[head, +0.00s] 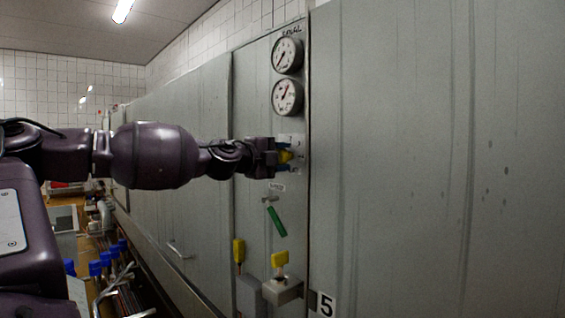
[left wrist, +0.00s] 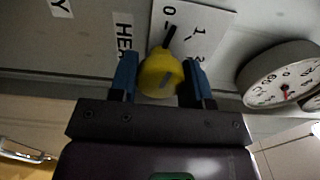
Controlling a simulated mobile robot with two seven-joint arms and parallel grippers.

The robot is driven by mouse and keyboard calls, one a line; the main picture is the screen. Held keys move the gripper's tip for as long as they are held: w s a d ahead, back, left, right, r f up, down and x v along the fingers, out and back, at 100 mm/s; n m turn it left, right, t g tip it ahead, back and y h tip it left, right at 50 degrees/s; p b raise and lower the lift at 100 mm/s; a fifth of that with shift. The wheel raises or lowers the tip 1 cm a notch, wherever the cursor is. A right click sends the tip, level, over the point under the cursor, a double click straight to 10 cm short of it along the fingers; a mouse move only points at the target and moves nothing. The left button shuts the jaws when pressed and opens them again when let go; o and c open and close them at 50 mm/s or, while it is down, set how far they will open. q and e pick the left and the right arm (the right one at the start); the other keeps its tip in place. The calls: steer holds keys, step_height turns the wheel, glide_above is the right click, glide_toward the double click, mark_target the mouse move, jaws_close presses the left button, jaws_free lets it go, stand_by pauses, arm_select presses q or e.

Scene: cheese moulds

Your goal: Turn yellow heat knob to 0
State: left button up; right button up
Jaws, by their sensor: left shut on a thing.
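The yellow heat knob (head: 285,156) sits on a white dial plate (head: 299,142) on the grey cabinet panel. In the left wrist view the knob (left wrist: 160,74) lies between the two blue-and-black fingers of my left gripper (left wrist: 161,82). My left gripper, also in the head view (head: 282,156), is shut on the knob. The dial plate (left wrist: 203,35) carries the marks 0 and 1. A dark pointer (left wrist: 169,37) at the knob's edge lies close beside the 0. My right gripper is not in view.
Two round gauges (head: 287,55) (head: 287,96) sit above the knob. Below it are a green lever (head: 277,221) and two yellow handles (head: 279,259) (head: 239,250). A flat grey cabinet wall (head: 430,160) fills the right. Blue-capped parts (head: 95,268) stand at lower left.

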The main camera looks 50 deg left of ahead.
arm_select(q)
steer(key=shift+n+b, duration=0.3)
steer(key=shift+n, duration=0.8)
steer(key=o, duration=0.9)
steer(key=shift+s, duration=0.1)
steer(key=shift+s+b, duration=1.2)
steer(key=shift+s, duration=4.1)
steer(key=shift+d, duration=0.1)
